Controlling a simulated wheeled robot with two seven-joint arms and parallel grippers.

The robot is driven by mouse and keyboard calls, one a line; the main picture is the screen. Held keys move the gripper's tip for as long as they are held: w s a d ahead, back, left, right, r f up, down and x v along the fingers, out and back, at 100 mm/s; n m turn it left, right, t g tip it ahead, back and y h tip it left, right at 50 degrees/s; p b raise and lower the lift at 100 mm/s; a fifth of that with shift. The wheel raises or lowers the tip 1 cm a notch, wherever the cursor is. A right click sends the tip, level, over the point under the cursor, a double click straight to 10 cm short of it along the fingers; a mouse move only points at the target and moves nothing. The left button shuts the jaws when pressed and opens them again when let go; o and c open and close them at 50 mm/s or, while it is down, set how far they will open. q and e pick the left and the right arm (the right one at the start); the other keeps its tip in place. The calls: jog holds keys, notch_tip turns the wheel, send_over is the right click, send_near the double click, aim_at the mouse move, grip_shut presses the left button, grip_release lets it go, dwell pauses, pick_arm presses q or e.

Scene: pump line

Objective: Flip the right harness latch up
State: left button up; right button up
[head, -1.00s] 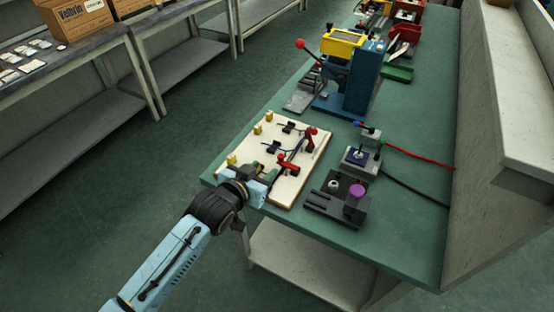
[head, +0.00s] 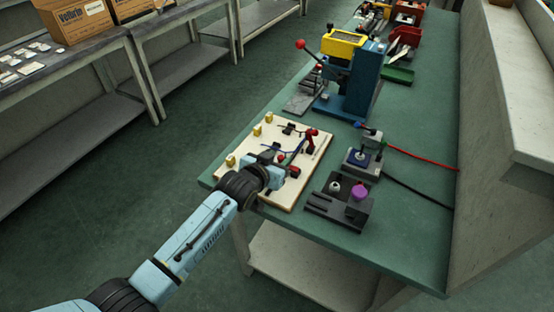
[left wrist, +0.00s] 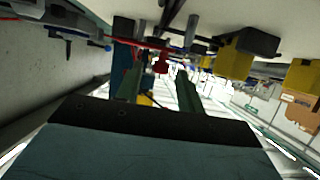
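The cream harness board (head: 250,190) lies on the near end of the green bench, with two red latches on its right part. The far red latch (head: 311,134) stands up from the board. The near red latch (head: 294,171) is mostly hidden by my left gripper (head: 282,168), which is over the board's near right part. In the left wrist view my left gripper (left wrist: 158,88) has its two dark green fingers apart. A red latch (left wrist: 160,63) shows just beyond the gap between their tips; contact cannot be told. My right gripper is not in view.
Yellow blocks (head: 230,160) line the board's left edge. A dark fixture with a purple knob (head: 359,190) stands right of the board, a small grey device (head: 361,163) behind it. A blue and yellow press (head: 350,75) stands farther back. The bench's right strip is mostly clear except for cables.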

pick_arm(q)
grip_shut()
